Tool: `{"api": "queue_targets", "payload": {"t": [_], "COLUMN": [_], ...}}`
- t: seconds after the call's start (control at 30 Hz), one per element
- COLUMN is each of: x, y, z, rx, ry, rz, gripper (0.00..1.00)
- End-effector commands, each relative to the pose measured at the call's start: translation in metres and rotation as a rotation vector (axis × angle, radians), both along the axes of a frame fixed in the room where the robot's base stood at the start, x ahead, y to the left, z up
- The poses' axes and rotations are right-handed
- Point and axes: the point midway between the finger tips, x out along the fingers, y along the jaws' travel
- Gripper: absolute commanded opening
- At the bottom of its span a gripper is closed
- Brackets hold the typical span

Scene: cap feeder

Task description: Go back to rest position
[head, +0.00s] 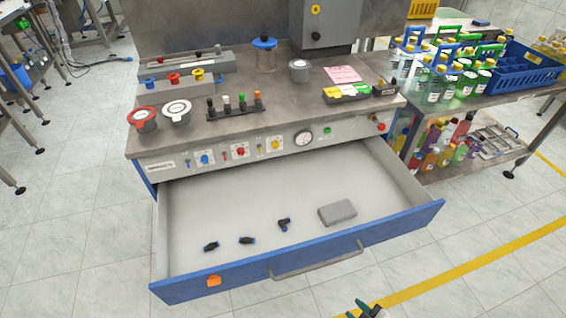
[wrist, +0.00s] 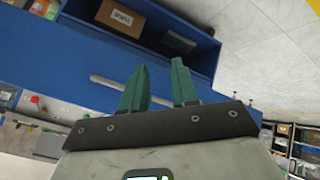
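My gripper (head: 366,310) shows only in part at the bottom edge of the head view, in front of and below the open drawer. In the wrist view my gripper (wrist: 159,72) has two green fingers held apart with nothing between them. The open drawer (head: 295,258) has a blue front with a metal handle (head: 318,262) and an orange tab (head: 214,281). Inside it lie several small black-and-blue fittings (head: 246,240) and a grey block (head: 337,212). The gripper touches none of these. Most of my arm is out of the head view.
The workbench (head: 240,135) behind the drawer carries red and white capped pots, small levers and a gauge (head: 303,138). A side table at right holds bottles and a blue crate (head: 525,66). The wrist view shows a blue cabinet with a cardboard box (wrist: 121,17). Floor is free in front.

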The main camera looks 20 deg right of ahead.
Motion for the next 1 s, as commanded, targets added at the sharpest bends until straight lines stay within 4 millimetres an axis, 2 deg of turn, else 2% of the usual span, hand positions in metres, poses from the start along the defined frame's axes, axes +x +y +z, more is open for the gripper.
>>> {"api": "queue_targets", "payload": {"t": [0.03,0.17,0.4,0.53,0.7,1.0], "x": [0.000,-0.012,-0.048,-0.066,-0.079,-0.080], "y": [-0.004,-0.013,-0.025,-0.029,-0.031,-0.031], "z": [0.013,0.035,0.081,0.101,0.113,0.113], "rx": [0.033,0.114,0.216,0.240,0.248,0.249], "ry": [0.053,0.209,0.476,0.572,0.631,0.639], "rz": [-0.043,-0.178,-0.453,-0.569,-0.643,-0.651], "gripper": [0.29,0.29,0.29,0.29,0.29,0.29]}}
